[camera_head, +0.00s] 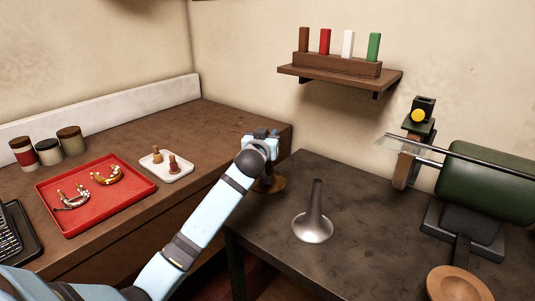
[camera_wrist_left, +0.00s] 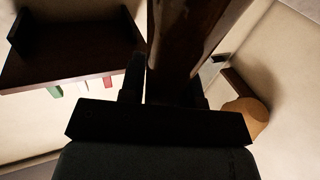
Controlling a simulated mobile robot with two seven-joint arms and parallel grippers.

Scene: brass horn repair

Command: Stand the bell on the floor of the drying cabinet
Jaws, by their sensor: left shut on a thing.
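My left gripper (camera_head: 262,138) is at the far left corner of the dark table in the head view. It is shut on a brown, brass-toned bell (camera_head: 270,184), whose flared rim shows below the wrist, low over or at the table edge; I cannot tell if it touches. In the left wrist view the bell (camera_wrist_left: 190,40) is a dark brown shape between the fingers of the left gripper (camera_wrist_left: 165,88). A silver flared cone (camera_head: 313,226) stands upright on the dark table, right of the gripper. No drying cabinet is recognizable in either view. My right gripper is not in view.
On the wooden counter (camera_head: 215,125) are a red tray (camera_head: 130,195) with horn parts, a white dish (camera_head: 183,172) and several jars (camera_head: 47,152). A wall shelf (camera_head: 340,77) holds coloured blocks.

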